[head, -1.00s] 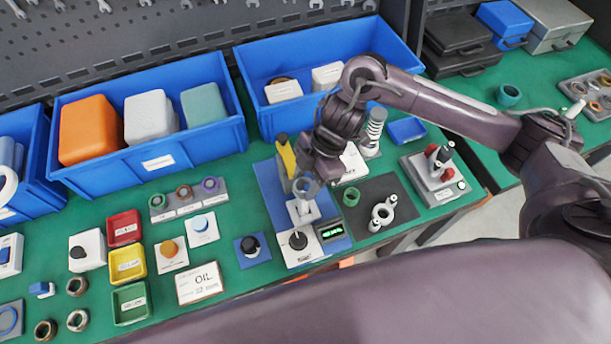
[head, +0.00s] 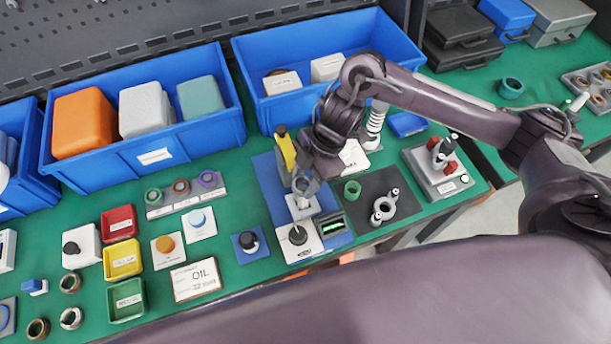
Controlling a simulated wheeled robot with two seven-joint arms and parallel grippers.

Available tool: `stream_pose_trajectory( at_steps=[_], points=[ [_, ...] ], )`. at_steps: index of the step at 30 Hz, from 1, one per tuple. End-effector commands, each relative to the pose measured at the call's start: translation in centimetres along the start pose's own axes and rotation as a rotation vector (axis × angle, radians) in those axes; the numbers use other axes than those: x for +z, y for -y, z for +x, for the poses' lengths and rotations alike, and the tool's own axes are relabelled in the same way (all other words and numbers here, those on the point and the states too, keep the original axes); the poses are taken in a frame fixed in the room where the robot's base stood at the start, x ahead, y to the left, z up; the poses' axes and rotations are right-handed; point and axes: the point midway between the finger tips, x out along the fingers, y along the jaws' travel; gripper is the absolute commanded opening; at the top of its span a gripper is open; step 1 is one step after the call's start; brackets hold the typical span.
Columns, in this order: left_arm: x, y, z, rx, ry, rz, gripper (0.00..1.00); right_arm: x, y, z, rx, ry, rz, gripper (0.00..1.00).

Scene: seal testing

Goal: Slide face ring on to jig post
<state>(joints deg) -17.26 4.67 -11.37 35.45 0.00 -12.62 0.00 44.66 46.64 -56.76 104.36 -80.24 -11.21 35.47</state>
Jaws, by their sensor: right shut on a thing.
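My right gripper (head: 312,175) reaches in from the right and points down over the test jig. It is shut on a grey-blue face ring (head: 305,186), whose near rim shows below the fingers. The ring is directly above the jig's pale block (head: 300,204), close to it or touching it. The jig post is mostly hidden by the ring and gripper, so I cannot tell whether the ring is around it. The jig stands on a blue base plate (head: 268,182) beside a yellow upright part (head: 285,150). My left gripper is not in view.
A black knob (head: 298,235) and a small green display (head: 338,228) stand in front of the jig. A green ring (head: 352,190) and a metal flange (head: 384,207) are to the right. Blue bins (head: 152,158) stand behind. Small trays (head: 122,259) sit left.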

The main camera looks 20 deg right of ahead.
Motion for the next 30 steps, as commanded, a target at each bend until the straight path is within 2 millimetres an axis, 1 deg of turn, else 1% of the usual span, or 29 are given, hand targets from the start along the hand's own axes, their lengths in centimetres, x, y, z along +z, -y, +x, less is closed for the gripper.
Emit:
stream_pose_trajectory(
  at_steps=[30],
  points=[
    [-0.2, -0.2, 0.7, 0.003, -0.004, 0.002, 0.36, 0.5, 0.0, 1.3, -0.001, 0.0, 0.0, 0.18]
  ],
)
